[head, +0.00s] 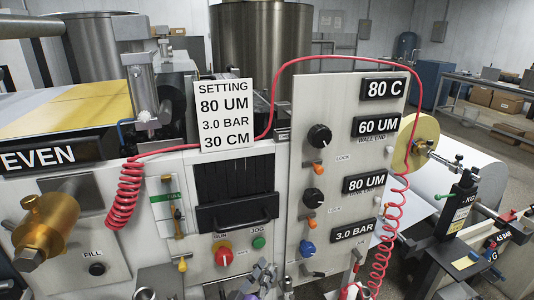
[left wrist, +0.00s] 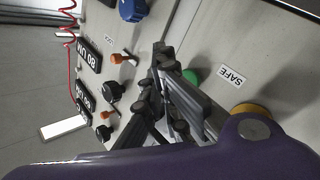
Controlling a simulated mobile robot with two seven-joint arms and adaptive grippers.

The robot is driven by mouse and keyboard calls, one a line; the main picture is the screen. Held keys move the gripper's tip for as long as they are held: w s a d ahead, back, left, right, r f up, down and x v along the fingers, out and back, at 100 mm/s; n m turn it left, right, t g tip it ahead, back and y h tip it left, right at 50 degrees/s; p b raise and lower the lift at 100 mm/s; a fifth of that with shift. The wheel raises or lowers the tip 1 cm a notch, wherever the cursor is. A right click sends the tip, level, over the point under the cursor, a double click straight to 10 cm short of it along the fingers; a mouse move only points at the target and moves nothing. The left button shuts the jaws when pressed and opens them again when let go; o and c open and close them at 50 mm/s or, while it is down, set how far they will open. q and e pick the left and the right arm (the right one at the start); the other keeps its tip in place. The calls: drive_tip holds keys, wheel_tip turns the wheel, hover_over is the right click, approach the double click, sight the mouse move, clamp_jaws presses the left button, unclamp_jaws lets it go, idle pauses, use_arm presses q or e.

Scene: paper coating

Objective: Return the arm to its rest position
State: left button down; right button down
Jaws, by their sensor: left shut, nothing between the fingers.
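My left gripper (head: 262,276) shows at the bottom middle of the head view, in front of the lower part of the machine's front. Its fingers are shut with nothing between them. In the left wrist view the dark jaws (left wrist: 165,95) show close up, in front of the grey control panel (left wrist: 140,75). A green button (left wrist: 190,77) is partly hidden behind them. I cannot tell whether the fingers touch the panel. My right gripper is not seen.
The control panel (head: 345,95) carries black knobs (head: 319,136), a blue knob (head: 307,248) and orange-tipped levers. A red RUN button (head: 223,257) sits left of it. Red coiled hoses (head: 124,195) hang on both sides. A brass cylinder (head: 45,225) juts out at left.

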use_arm(q)
drive_tip(key=s+a+f+m+g+y, duration=0.3)
drive_tip(key=s+a+f+y, duration=0.2)
drive_tip(key=s+a+f, duration=0.6)
drive_tip(key=s+a+f+g+y, duration=0.1)
drive_tip(key=s+a+f, duration=0.3)
drive_tip(key=s, duration=0.8)
drive_tip(key=s+a+f+g, duration=0.4)
drive_tip(key=s, duration=0.9)
drive_tip(key=shift+s+a+y+p, duration=0.15)
drive_tip(key=shift+s+y+p, duration=0.15)
drive_tip(key=shift+y+p, duration=0.1)
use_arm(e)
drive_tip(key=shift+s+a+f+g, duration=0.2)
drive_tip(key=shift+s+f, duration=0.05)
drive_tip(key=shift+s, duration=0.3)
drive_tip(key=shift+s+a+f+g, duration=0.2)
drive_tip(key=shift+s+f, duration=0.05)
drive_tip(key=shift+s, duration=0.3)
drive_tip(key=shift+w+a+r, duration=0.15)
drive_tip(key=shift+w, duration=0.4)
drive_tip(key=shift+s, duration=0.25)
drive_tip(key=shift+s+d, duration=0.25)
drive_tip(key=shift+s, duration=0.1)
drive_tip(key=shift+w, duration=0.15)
